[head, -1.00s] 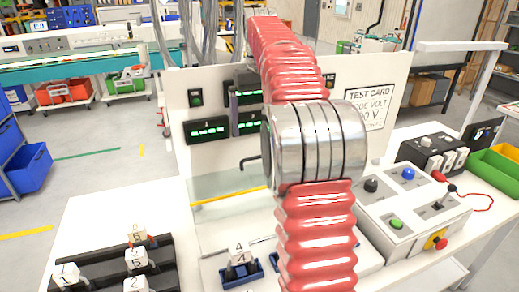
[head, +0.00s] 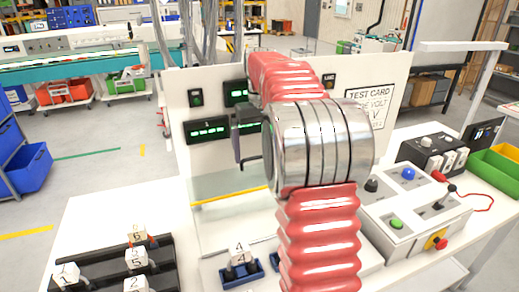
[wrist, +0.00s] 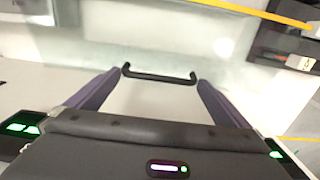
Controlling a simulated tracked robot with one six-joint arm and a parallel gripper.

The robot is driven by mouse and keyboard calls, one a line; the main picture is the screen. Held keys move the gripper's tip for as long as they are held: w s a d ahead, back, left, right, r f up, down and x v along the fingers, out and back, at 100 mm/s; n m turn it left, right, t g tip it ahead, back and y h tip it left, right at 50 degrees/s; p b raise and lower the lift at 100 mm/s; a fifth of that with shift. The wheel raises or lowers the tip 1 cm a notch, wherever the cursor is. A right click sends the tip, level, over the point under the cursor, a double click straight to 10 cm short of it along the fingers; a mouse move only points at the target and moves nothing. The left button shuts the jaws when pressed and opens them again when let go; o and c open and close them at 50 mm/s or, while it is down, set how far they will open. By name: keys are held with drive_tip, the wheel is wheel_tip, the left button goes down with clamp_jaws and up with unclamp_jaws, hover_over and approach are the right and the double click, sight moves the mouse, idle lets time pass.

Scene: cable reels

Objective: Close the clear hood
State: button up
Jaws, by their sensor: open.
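The clear hood (head: 225,186) is a see-through panel with a yellow strip, in front of the white upright panel in the head view. Its edges are faint and its exact tilt is hard to tell. Its black bar handle (wrist: 158,76) lies across the wrist view between my fingertips; a little of it shows beside my finger in the head view. My gripper (head: 238,157) is open, its dark fingers pointing down at the handle. In the wrist view my gripper (wrist: 161,80) has one finger near each end of the handle, with no clear contact.
Numbered white blocks sit on a black rack (head: 105,275) at the left and a blue holder (head: 240,275) in front. A control box (head: 415,205) with buttons stands at the right. My red arm hides the middle of the bench.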

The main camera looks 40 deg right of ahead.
drive_tip(key=shift+c, duration=0.4)
drive_tip(key=c, duration=1.2)
